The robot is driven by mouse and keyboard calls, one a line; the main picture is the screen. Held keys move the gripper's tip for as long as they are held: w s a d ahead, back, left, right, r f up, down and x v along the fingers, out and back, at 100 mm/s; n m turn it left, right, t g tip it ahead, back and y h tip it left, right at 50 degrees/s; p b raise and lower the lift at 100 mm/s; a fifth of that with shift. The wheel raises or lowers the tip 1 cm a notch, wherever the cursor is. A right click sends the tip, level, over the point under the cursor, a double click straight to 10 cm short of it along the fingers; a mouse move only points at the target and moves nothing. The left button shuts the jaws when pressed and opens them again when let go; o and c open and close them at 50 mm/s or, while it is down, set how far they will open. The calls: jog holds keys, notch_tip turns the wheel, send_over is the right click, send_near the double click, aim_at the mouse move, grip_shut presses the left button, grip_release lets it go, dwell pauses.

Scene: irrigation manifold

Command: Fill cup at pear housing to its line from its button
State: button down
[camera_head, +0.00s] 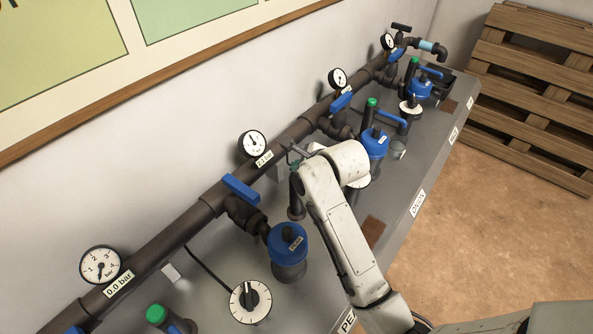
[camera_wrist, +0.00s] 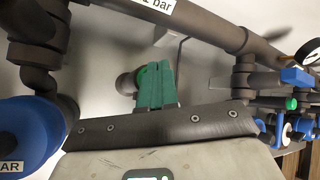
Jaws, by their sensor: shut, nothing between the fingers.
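The pear housing (camera_head: 288,243) is a blue-topped canister hanging from the dark pipe, left of my arm in the head view. Its blue side with part of the label shows at the left of the wrist view (camera_wrist: 22,135). A dark post with a round green-edged head, seemingly its button (camera_wrist: 127,83), stands just behind my fingers in the wrist view; in the head view the post (camera_head: 296,205) is mostly covered. My gripper (camera_wrist: 156,86) is shut and empty, its green fingertips close to the button; I cannot tell whether they touch. No cup shows at the pear housing; my arm covers that area.
A white dial (camera_head: 250,301) sits left of the housing. A gauge (camera_head: 252,144) and blue valve handle (camera_head: 240,188) are on the wall pipe. Another housing (camera_head: 375,144) with a clear cup (camera_head: 398,149) stands beyond my arm. A brown pad (camera_head: 373,230) lies on the grey bench.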

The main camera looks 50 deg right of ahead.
jog(key=shift+r, duration=0.45)
notch_tip(320, 180, up, 5)
jog(key=p, duration=0.5)
jog(key=shift+r, duration=0.1)
dwell(2.5)
